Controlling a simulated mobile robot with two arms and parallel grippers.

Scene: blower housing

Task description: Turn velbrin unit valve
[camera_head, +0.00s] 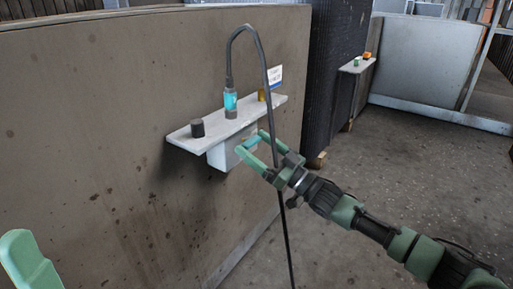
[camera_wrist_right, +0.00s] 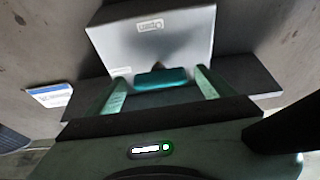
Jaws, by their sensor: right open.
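The velbrin unit appears to be a white box (camera_head: 216,158) fixed under a wall shelf. Its front, with a small label, fills the upper middle of the right wrist view (camera_wrist_right: 150,45). A teal bar-shaped valve handle (camera_wrist_right: 160,78) sits at the box's lower edge in that view. My right gripper (camera_head: 251,141) is open in front of the box, its green fingers on either side of the handle. I cannot tell whether they touch it. In the head view the fingers partly cover the handle. A green part of my left gripper (camera_head: 30,262) shows at the lower left, mostly cut off.
The shelf (camera_head: 180,138) carries a dark cylinder (camera_head: 197,128), a glowing cyan cylinder (camera_head: 230,102) and a yellow item (camera_head: 262,94). A black hose (camera_head: 266,80) arches down beside my right gripper. Open floor (camera_head: 400,160) lies to the right.

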